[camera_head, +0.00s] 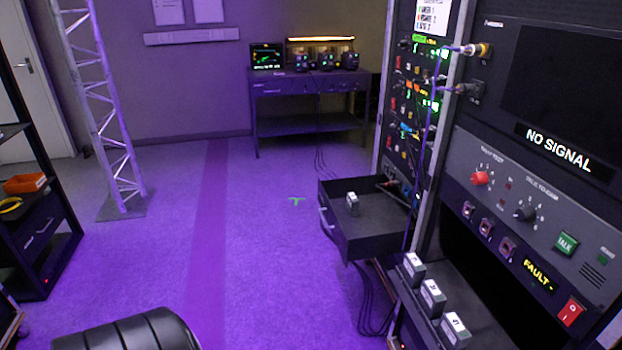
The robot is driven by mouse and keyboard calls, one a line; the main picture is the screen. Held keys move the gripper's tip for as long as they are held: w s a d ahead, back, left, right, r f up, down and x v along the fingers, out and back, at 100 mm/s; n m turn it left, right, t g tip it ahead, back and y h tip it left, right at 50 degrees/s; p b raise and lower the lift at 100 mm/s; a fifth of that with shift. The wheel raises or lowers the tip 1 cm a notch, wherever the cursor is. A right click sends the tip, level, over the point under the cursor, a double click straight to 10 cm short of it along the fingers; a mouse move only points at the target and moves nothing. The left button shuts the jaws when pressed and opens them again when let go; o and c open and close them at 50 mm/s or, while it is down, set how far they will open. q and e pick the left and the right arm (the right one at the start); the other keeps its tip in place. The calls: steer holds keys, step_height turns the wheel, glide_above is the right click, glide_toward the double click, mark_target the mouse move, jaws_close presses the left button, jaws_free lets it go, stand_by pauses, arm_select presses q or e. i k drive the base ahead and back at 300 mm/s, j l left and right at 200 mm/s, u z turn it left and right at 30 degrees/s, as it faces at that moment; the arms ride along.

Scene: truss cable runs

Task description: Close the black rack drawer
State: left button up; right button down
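The black rack drawer (385,243) is pulled out of the equipment rack (405,110), sticking out to the left over the floor. Its front with a light handle (326,224) faces left. A small grey block (352,204) with a pale top sits inside the drawer. Neither of my grippers shows in the head view.
Labelled grey blocks (432,297) stand on a dark shelf in front of the drawer. Black cables (366,300) hang below the drawer. A truss tower (103,120) stands at left. A dark ribbed rounded object (130,332) fills the bottom left. The middle floor is clear.

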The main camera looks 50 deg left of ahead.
mark_target(378, 229)
steer(key=u, duration=1.45)
